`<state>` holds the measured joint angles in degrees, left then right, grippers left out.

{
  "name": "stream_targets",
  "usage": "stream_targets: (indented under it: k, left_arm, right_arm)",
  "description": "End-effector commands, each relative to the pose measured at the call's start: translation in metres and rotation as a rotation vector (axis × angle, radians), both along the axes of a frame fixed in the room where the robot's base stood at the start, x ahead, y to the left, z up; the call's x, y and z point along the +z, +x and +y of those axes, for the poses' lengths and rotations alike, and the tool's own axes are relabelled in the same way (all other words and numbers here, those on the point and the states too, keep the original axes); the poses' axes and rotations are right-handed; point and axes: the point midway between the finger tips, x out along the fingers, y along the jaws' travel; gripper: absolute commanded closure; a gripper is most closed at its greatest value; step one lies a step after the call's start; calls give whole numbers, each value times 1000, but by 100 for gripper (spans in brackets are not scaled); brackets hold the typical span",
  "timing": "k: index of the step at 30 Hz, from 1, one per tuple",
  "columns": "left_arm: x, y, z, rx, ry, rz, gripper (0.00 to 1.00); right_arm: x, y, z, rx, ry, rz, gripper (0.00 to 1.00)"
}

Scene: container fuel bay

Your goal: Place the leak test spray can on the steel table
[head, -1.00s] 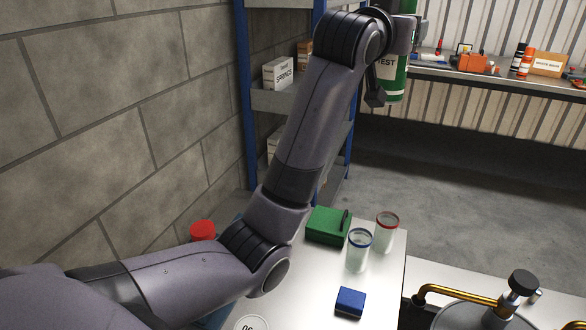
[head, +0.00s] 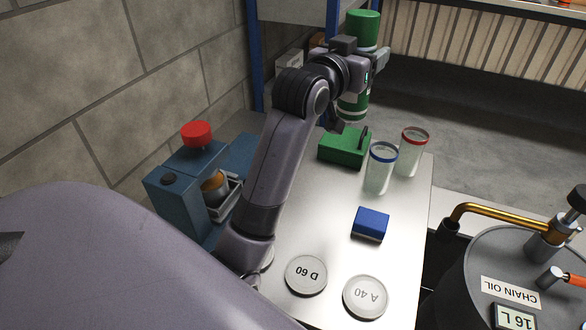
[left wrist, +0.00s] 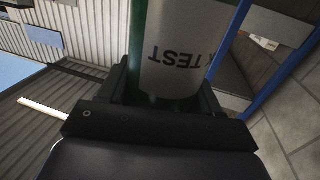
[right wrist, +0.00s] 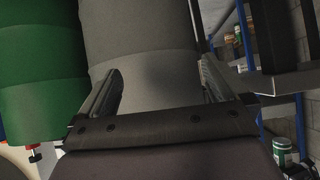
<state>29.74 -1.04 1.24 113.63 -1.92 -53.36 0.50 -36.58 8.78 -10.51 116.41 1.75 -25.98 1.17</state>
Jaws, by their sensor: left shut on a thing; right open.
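The leak test spray can (head: 362,28) is green with a white label, and "TEST" reads upside down on it (left wrist: 175,52) in the left wrist view. My left gripper (head: 352,76) is shut around its middle and holds it roughly upright, apparently above the far end of the steel table (head: 322,225). The gap beneath the can is hard to judge. In the right wrist view, my right gripper (right wrist: 155,85) is open. A large grey cylinder shows between and beyond its fingers; I cannot tell how far off it is.
On the table are a green case (head: 344,148), a blue-rimmed jar (head: 380,170), a red-rimmed jar (head: 411,153), a blue block (head: 370,223) and two discs (head: 306,274) (head: 365,296). A blue machine with a red knob (head: 196,134) stands left. A chain oil drum (head: 480,270) stands right.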

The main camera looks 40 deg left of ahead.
Motion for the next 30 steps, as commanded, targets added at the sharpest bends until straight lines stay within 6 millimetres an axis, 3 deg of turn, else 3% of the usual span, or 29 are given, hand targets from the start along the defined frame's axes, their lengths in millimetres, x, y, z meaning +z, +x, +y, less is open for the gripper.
stream_targets:
  k: [1,10,14,24,30]
  left_arm:
    - [-16,-4,4,6,2,-5,86]
    - [-48,-14,13,21,11,-4,86]
    - [-77,-14,13,21,11,0,86]
    - [-161,-14,13,21,11,-2,86]
    - [-181,-14,13,21,11,-6,86]
  right_arm:
    - [-10,1,0,1,2,-5,0]
    - [-21,4,2,3,6,-7,0]
    - [-24,5,5,11,6,-14,0]
    - [-16,17,27,59,18,-79,0]
    - [-8,19,35,76,27,-102,0]
